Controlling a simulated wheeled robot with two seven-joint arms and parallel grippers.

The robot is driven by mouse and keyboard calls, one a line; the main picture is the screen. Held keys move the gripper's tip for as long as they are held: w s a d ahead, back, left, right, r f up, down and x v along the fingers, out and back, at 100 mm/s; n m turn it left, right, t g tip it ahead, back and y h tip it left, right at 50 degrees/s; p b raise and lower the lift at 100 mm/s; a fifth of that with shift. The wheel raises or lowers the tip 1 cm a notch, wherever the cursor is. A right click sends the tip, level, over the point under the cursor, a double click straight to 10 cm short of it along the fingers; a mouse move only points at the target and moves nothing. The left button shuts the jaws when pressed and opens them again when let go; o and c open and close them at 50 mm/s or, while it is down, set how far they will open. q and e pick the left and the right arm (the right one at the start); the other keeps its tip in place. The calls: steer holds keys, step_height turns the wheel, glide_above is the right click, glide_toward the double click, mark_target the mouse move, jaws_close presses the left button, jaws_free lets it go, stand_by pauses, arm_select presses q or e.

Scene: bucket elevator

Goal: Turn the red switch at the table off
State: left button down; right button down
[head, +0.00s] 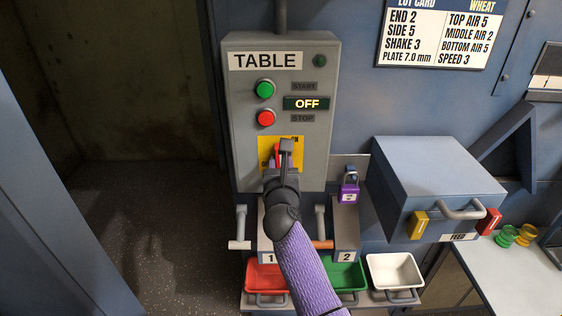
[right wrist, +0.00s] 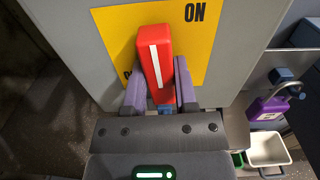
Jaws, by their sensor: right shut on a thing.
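The red switch (head: 277,154) is a red lever with a white stripe on a yellow plate (head: 264,146), low on the grey TABLE panel (head: 238,130). In the right wrist view the red switch (right wrist: 155,58) stands nearly upright, leaning slightly left. ON is printed at the plate's upper right; a label at the lower left is mostly hidden. My right gripper (head: 281,162) covers much of the switch in the head view. In the right wrist view my right gripper (right wrist: 160,85) has a finger on each side of the lever and is shut on it. My left gripper is not in view.
The panel has a green button (head: 265,89), a red button (head: 266,118) and a display (head: 306,103) reading OFF. A purple padlock (head: 349,191) hangs to the right. Red, green and white bins (head: 395,271) sit below. A blue feed box (head: 438,175) juts out at right.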

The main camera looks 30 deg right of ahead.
steer(key=n+p, duration=0.2)
steer(key=n, duration=0.1)
steer(key=shift+r, duration=0.15)
steer(key=n+p, duration=0.3)
steer(key=n, duration=0.1)
steer(key=shift+n, duration=0.3)
steer(key=n+p, duration=0.2)
steer(key=n, duration=0.3)
steer(key=shift+f+n+p, duration=0.2)
steer(key=shift+n+p, duration=0.55)
steer(key=shift+n, duration=1.65)
steer(key=shift+c, duration=2)
jaws_free()
